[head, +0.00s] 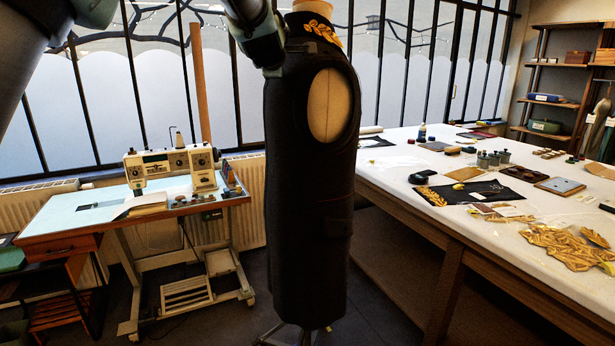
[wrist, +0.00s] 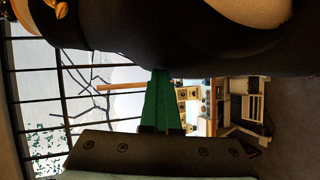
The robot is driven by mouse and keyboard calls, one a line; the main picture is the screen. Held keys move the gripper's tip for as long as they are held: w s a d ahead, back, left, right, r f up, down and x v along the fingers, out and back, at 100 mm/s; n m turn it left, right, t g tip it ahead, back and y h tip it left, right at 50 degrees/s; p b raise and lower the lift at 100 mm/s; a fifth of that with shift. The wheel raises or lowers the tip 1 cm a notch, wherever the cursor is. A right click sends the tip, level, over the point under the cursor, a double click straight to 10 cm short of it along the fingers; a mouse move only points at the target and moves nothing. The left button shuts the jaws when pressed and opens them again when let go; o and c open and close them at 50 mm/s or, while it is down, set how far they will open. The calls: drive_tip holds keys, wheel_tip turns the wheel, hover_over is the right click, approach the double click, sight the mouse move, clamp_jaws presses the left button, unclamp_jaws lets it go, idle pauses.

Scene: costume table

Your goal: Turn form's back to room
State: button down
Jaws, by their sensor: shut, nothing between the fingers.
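The dress form (head: 329,105) wears a long dark sleeveless garment (head: 310,210) with gold embroidery (head: 322,30) at the collar. It stands upright in the middle of the head view, with one cream armhole side turned toward me. A pocket flap (head: 333,224) shows low on the right. My arm reaches in from the upper left to the form's left shoulder edge; my gripper is not clearly visible there. In the wrist view my gripper (wrist: 161,76) has its green fingers together and empty, with their tips against or very close to the dark garment (wrist: 120,40). Contact is unclear.
A sewing machine (head: 170,165) stands on a light blue table (head: 95,207) at left. A long white worktable (head: 400,185) with gold trims (head: 565,245) and tools is close on the right. Floor shows between them around the form's stand (head: 290,335). Windows line the back.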

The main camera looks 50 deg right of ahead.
drive_tip(key=shift+s+d+f, duration=0.1)
drive_tip(key=shift+s+d, duration=0.2)
drive_tip(key=shift+s, duration=0.15)
